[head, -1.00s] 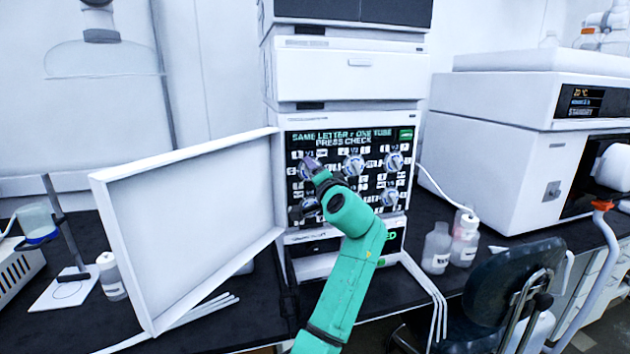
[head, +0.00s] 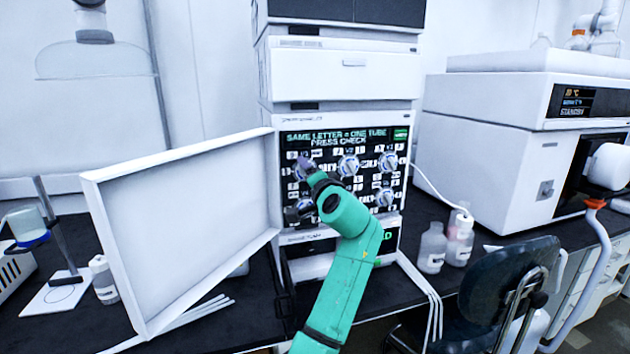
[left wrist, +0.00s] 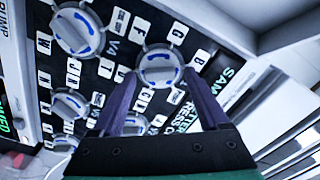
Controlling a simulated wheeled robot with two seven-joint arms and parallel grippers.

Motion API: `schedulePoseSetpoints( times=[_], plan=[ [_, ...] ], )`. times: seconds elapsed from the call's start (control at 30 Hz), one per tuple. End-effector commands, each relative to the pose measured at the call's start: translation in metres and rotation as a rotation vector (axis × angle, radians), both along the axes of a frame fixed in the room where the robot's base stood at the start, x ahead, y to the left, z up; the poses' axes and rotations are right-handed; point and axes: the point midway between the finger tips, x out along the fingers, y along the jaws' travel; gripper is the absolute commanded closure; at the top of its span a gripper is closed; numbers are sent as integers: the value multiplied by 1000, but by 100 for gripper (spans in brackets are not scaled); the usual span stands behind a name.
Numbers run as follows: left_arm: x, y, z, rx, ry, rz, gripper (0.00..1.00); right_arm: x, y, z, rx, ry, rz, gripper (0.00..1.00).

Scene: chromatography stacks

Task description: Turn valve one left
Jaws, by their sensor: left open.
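Valve one is the round grey-white knob with blue marks (left wrist: 158,70) at the top left of the black valve panel (head: 366,139). It shows in the head view (head: 299,173), partly covered by my gripper. My left gripper (head: 306,166) is open at this knob. In the left wrist view its two dark fingers (left wrist: 160,78) reach up to either side of the knob's lower part. I cannot tell whether they touch it. The panel reads "SAME LETTER = ONE TUBE PRESS CHECK". My right gripper is not in view.
Other knobs sit close by: one to the right (head: 348,166), one at the far top right (head: 388,162) and one below (left wrist: 78,30). An open white door (head: 190,225) stands left of the arm. Bottles (head: 433,248) and a dark chair (head: 505,285) are at the right.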

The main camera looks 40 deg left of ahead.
Motion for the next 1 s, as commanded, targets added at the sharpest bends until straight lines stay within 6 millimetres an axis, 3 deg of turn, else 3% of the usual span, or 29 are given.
schedulePoseSetpoints(
  times=[0.17, 0.4, 0.6, 1.0],
  plan=[
    [-14, -22, -4, -3, -2, -4, 22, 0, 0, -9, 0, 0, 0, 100],
    [-53, -79, -5, -4, -1, -5, 22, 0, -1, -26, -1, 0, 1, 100],
    [-76, -112, -3, -4, 2, -3, 22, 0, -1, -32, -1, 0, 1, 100],
    [-81, -117, -1, -1, 2, 0, 22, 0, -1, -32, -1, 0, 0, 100]
  ],
)
